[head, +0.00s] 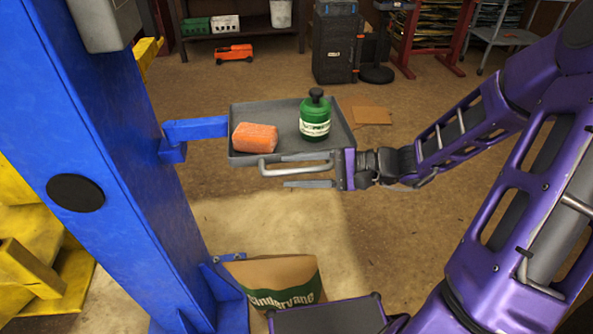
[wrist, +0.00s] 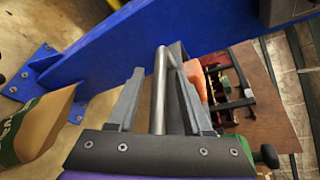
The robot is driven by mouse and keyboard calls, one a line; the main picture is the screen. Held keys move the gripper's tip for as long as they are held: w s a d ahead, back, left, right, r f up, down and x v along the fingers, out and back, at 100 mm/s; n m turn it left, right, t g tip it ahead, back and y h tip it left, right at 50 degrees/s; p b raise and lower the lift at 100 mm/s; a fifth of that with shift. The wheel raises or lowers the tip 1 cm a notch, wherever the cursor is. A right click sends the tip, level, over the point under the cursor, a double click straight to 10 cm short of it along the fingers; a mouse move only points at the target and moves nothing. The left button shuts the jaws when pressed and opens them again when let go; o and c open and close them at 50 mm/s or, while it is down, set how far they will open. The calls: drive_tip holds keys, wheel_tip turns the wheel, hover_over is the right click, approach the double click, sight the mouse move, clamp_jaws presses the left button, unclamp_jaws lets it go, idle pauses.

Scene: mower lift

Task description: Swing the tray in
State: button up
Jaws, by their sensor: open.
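The grey tray (head: 268,116) sticks out from a blue bracket arm (head: 197,129) on the blue lift post (head: 105,150). An orange block (head: 255,138) and a green bottle with a black cap (head: 315,118) stand on it. The tray's metal handle (head: 283,172) is on its near side. My gripper (head: 305,172) is open at the handle and points left. In the wrist view, the handle bar (wrist: 160,90) lies between the two open fingers of my gripper (wrist: 162,88). Contact with the fingers cannot be told.
A brown paper bag (head: 275,278) with a green label stands on the floor below, beside the post's foot. Yellow machinery (head: 30,240) is at the left. A black case (head: 335,45) and shelving stand at the back. The floor between is mostly clear.

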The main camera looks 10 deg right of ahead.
drive_tip(key=shift+c, duration=0.3)
clamp_jaws()
idle(1.2)
